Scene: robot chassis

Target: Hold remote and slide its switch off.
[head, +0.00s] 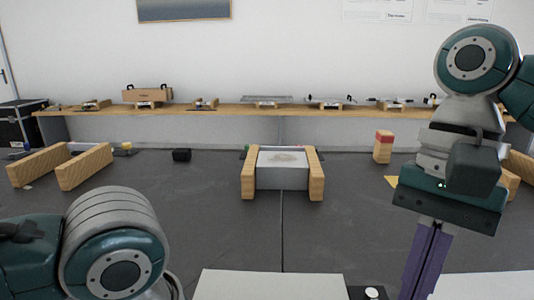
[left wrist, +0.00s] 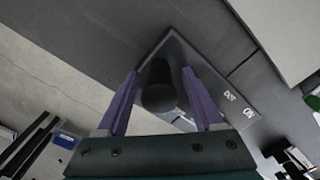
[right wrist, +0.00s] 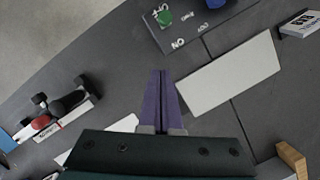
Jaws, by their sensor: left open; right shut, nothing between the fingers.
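A dark grey box (right wrist: 225,22) with white lettering, probably the remote, is at the top of the right wrist view. In the left wrist view, a dark lettered panel (left wrist: 215,72) lies beyond my left gripper (left wrist: 160,74). That gripper is open, with a black rounded knob (left wrist: 158,92) between its fingers; I cannot tell whether they touch. My right gripper (right wrist: 160,72) is shut and empty, below the box in its view. In the head view its purple fingers (head: 424,262) point down; my left gripper is hidden.
A pale flat panel (right wrist: 228,73) lies right of the right fingers. A device with black and red knobs (right wrist: 68,103) is at left. In the head view, a grey box (head: 283,175) stands between wooden blocks, and a shelf (head: 230,110) holds several devices. The dark floor between is mostly clear.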

